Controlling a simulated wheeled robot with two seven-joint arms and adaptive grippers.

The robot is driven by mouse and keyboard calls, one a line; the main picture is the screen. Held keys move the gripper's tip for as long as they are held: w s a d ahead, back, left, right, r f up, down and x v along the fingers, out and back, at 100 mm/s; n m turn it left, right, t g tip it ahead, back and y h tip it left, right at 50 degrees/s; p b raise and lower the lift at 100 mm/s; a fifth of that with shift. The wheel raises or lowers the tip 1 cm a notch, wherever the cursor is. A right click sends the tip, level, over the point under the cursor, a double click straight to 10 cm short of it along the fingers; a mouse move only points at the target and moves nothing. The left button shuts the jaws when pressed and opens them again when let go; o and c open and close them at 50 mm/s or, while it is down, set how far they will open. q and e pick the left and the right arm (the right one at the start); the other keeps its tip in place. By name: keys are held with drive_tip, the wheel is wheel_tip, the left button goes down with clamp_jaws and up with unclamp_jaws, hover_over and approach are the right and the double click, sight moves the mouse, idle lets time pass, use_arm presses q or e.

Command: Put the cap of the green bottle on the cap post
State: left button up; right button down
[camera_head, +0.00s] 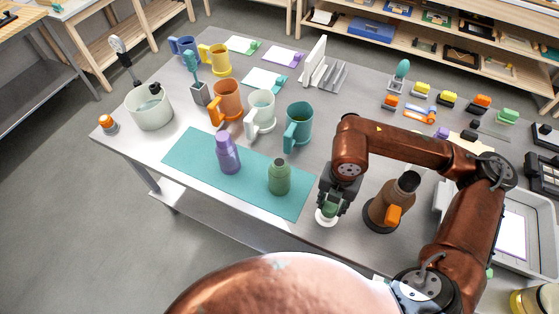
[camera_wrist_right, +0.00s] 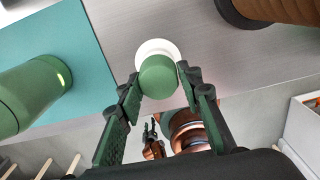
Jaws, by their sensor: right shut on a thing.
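My right gripper (camera_head: 330,202) is at the table's front edge, shut on the green cap (camera_wrist_right: 158,77). The cap also shows between the fingers in the head view (camera_head: 331,209). The white round cap post (camera_head: 323,218) is just below the cap; in the wrist view its white disc (camera_wrist_right: 155,46) shows behind the cap. I cannot tell whether cap and post touch. The green bottle (camera_head: 279,179) stands upright on the teal mat, left of the gripper. It also shows at the left of the wrist view (camera_wrist_right: 30,95). My left gripper does not show in the head view.
A purple bottle (camera_head: 228,155) stands on the teal mat (camera_head: 195,160). Several mugs, including a teal one (camera_head: 299,125), stand behind. A brown bottle (camera_head: 385,208) with an orange part is close right of my right gripper. A grey tray (camera_head: 540,225) is far right.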

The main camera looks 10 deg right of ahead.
drive_tip(key=shift+f+b, duration=0.6)
drive_tip(key=shift+f, duration=0.25)
drive_tip(key=c, duration=1.3)
unclamp_jaws()
drive_tip(key=shift+r, duration=0.15)
drive_tip(key=shift+r+p, duration=2.55)
drive_tip(key=shift+r, duration=1.35)
